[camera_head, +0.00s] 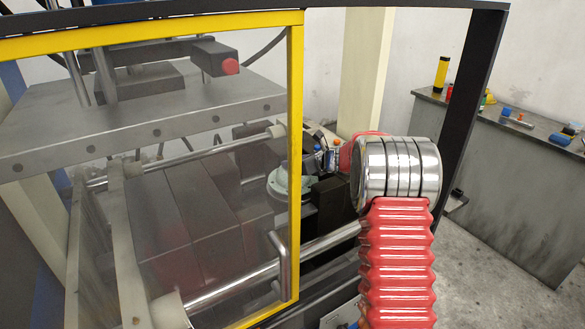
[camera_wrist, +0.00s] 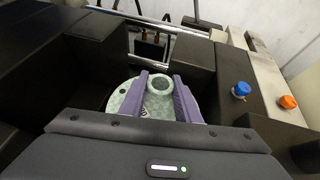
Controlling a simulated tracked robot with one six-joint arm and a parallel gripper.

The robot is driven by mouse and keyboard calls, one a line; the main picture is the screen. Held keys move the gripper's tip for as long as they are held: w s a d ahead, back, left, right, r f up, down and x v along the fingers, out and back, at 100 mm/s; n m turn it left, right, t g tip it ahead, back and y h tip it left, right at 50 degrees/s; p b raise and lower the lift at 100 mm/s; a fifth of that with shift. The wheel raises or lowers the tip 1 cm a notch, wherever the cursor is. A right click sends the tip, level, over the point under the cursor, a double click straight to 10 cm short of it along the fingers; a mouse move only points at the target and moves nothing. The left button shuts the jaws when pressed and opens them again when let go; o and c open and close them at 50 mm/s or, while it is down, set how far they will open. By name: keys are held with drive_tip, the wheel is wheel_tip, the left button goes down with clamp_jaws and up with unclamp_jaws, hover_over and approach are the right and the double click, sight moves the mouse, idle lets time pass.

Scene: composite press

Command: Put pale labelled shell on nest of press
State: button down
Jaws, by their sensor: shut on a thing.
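In the wrist view, my gripper (camera_wrist: 162,79) has two purple fingers shut on the pale shell (camera_wrist: 160,93), one on each side. The shell shows a round, ring-like open top towards the camera. A wider pale green round plate (camera_wrist: 116,101) with dark spots lies below and around the fingers; I take it as the press's nest. Whether the shell touches it, I cannot tell. Dark marks show low between the fingers, perhaps the label. In the head view, a pale green round part (camera_head: 276,187) shows at the press opening. My wrist hides much there, and I cannot clearly make out the fingers.
Dark blocks (camera_wrist: 192,56) stand close around the plate. A blue button (camera_wrist: 241,90) and an orange button (camera_wrist: 288,102) are on the right. In the head view, the press's yellow-framed clear door (camera_head: 295,150) stands beside my arm. A bench (camera_head: 500,160) with small items is at the right.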

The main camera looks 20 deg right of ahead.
drive_tip(key=shift+f, duration=0.95)
drive_tip(key=c, duration=1.3)
unclamp_jaws()
drive_tip(key=shift+f, duration=0.1)
drive_tip(key=shift+c, duration=0.2)
drive_tip(key=v, duration=1.2)
